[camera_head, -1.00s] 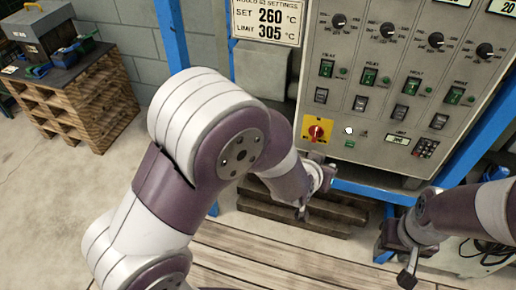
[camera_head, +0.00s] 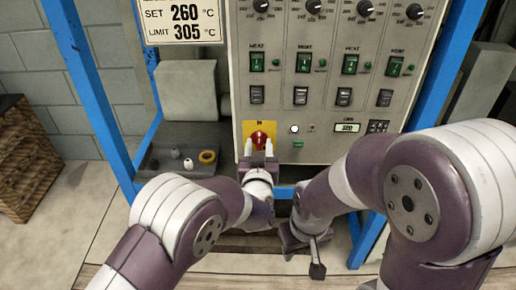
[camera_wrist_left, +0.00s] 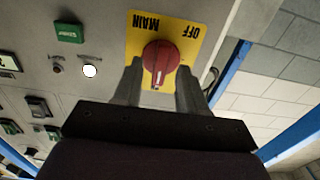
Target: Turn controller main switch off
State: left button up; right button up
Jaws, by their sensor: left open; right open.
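The controller (camera_head: 322,120) is a grey panel facing me in the head view. Its red main switch knob (camera_head: 261,138) sits on a yellow plate (camera_head: 250,128) at the panel's lower left. In the left wrist view the red knob (camera_wrist_left: 160,58) shows on the yellow plate (camera_wrist_left: 188,22), lettered MAIN and OFF, upside down. My left gripper (camera_head: 258,150) is open, its fingers at either side of the knob; the wrist view also shows its fingertips (camera_wrist_left: 158,75). I cannot tell whether they touch it. My right gripper (camera_head: 305,250) is open and empty, low, right of the left one.
Rows of green switches (camera_head: 303,62) and black knobs (camera_head: 313,7) fill the panel above. A white lamp (camera_head: 295,129) and a small display (camera_head: 347,128) are right of the main switch. Blue frame posts (camera_head: 88,90) flank the panel. A dark tray (camera_head: 165,163) holds small parts at left.

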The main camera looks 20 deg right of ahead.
pick_arm(q)
jog(key=shift+w, duration=0.3)
grip_shut()
